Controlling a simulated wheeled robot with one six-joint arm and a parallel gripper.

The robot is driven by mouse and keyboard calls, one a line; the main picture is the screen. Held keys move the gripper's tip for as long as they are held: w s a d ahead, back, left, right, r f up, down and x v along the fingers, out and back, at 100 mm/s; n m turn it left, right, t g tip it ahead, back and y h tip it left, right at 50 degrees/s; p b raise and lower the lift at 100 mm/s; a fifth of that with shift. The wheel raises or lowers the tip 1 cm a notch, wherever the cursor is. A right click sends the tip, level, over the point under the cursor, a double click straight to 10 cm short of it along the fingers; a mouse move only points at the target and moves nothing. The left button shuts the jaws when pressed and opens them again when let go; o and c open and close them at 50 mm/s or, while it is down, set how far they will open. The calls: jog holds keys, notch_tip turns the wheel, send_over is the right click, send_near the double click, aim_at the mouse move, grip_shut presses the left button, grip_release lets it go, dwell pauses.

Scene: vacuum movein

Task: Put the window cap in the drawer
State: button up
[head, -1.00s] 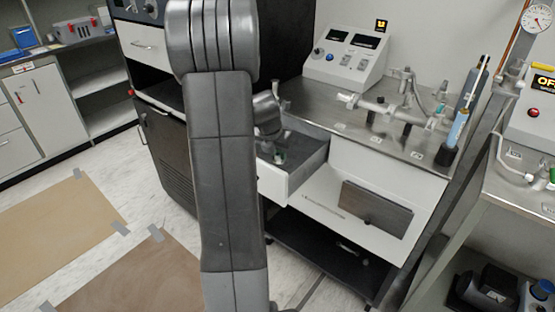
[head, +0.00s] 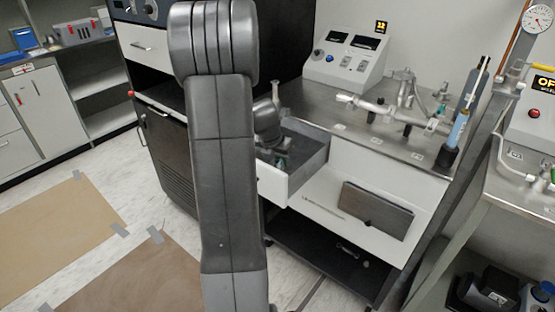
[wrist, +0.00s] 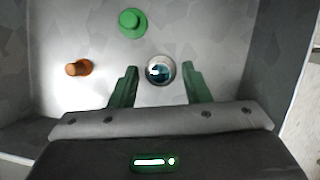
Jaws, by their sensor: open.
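The window cap (wrist: 160,70), a round metal ring with a shiny bluish glass centre, shows in the wrist view. It appears to lie on the grey floor inside the open drawer (head: 310,172). My gripper (wrist: 159,72) is open, with its green fingers on either side of the cap and a visible gap to each. In the head view my gripper (head: 282,160) reaches down into the drawer, and the cap cannot be made out there.
A green cap (wrist: 132,22) and an orange cap (wrist: 79,68) also lie in the drawer. The drawer walls stand close around my gripper. Above is a steel bench top (head: 340,115) with metal pipework (head: 385,108) and a control box (head: 348,55).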

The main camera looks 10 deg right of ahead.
jog(key=p+v, duration=0.1)
jog(key=v, duration=1)
jog(key=shift+s+r+p, duration=0.2)
jog(key=shift+r+p, duration=0.1)
jog(key=shift+p, duration=0.1)
jog(key=shift+a, duration=0.1)
jog(key=shift+c, duration=0.2)
